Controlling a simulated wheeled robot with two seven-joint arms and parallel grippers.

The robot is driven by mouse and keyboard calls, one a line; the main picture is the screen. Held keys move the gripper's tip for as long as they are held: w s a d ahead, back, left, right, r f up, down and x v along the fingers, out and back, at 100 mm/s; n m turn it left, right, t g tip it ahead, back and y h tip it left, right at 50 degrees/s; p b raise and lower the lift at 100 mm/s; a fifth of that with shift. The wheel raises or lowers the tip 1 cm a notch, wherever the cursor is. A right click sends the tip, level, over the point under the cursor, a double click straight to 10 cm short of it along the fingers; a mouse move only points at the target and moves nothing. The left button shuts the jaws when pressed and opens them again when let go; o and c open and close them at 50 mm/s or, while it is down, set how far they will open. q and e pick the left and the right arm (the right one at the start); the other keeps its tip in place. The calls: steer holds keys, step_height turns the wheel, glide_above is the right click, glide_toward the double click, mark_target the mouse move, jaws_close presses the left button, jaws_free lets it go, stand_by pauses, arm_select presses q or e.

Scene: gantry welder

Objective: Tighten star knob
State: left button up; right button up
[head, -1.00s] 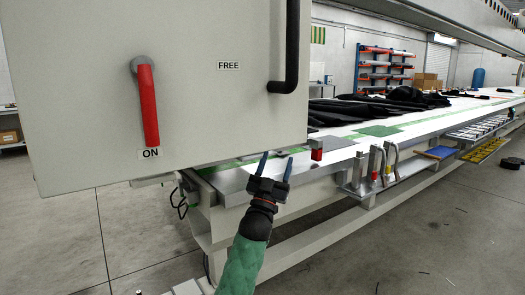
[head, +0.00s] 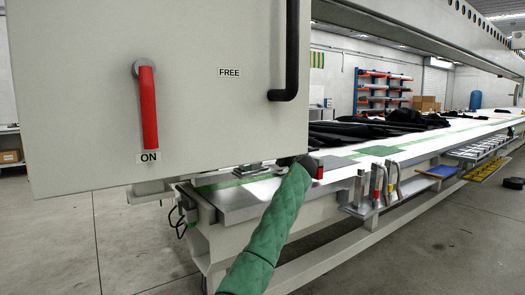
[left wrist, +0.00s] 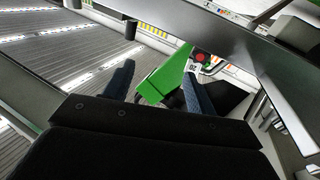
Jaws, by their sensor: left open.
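I cannot make out a star knob for sure in either view. My left gripper (left wrist: 157,72) is open in the left wrist view, with its two blue fingers apart and nothing seen gripped. Beyond and between the fingers is a bright green part (left wrist: 165,74). A small red round piece (left wrist: 200,57) shows just past the right fingertip, and a dark shape (left wrist: 228,97) lies right of that finger. In the head view my green-sleeved arm reaches up to the lower right corner of the grey cabinet (head: 215,120), which hides the gripper. My right gripper is not in view.
The cabinet carries a red lever (head: 148,108) above an ON label and a black handle (head: 290,60). A small red block (head: 319,172) sits near my wrist on the long table (head: 240,198). Hand tools (head: 376,185) hang at the table's side.

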arm_select(q)
steer(key=a+n+g+y, duration=0.1)
steer(key=n+y, duration=0.1)
steer(key=a+n+g+y, duration=0.1)
steer(key=a+n+y, duration=0.1)
steer(key=n, duration=0.1)
steer(key=shift+w+a+f+g, duration=0.1)
steer(key=shift+a+g, duration=0.05)
steer(key=shift+g, duration=0.25)
steer(key=shift+a+n+g+y, duration=0.35)
steer(key=shift+n+y, duration=0.25)
steer(key=shift+y, duration=0.2)
steer(key=shift+a, duration=0.2)
steer(key=x, duration=0.7)
steer(key=shift+a, duration=0.2)
arm_select(e)
steer(key=shift+f+g, duration=0.4)
steer(key=shift+f, duration=0.6)
arm_select(q)
steer(key=shift+w, duration=0.15)
steer(key=c, duration=1)
